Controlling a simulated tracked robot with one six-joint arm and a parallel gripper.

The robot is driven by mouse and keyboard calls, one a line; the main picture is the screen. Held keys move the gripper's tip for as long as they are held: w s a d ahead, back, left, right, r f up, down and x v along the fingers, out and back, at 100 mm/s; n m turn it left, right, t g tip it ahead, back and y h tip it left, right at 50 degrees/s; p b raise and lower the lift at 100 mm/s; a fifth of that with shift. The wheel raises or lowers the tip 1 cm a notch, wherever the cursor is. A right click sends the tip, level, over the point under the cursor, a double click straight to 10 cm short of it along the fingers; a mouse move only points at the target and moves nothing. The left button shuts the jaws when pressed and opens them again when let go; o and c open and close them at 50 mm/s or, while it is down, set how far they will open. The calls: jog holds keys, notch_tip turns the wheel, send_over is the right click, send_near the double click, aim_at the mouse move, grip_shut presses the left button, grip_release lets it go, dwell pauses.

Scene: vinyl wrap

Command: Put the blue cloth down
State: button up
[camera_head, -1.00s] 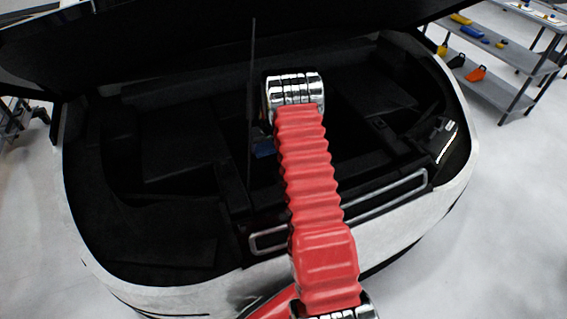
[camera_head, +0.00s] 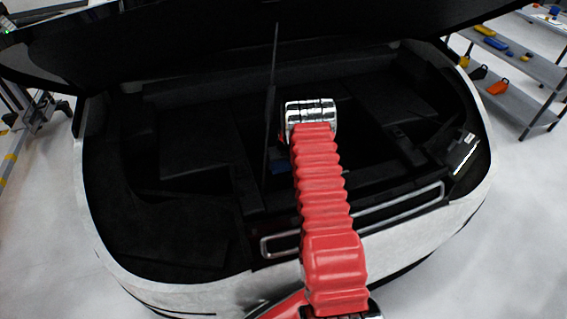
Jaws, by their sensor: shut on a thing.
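My red-sleeved arm reaches forward over the open car trunk (camera_head: 205,245). My gripper (camera_head: 282,152) hangs beyond the chrome joint at the arm's end, and most of it is hidden behind the arm. A small patch of the blue cloth (camera_head: 279,168) shows just left of the arm, at the gripper's lower end. The gripper is shut on it. The rest of the cloth is hidden by the arm. I cannot tell whether the cloth touches the dark trunk floor.
The raised lid (camera_head: 200,45) spans the top of the view. A thin dark upright rod (camera_head: 271,105) stands just left of my gripper. A metal bar frame (camera_head: 400,203) runs along the trunk's front. Shelves with tools (camera_head: 520,95) stand at the right.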

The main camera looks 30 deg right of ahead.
jog(key=shift+f, duration=0.25)
jog(key=shift+f, duration=0.1)
jog(key=o, duration=1.1)
jog(key=v, duration=1.2)
jog(key=shift+a, duration=0.1)
dwell(0.3)
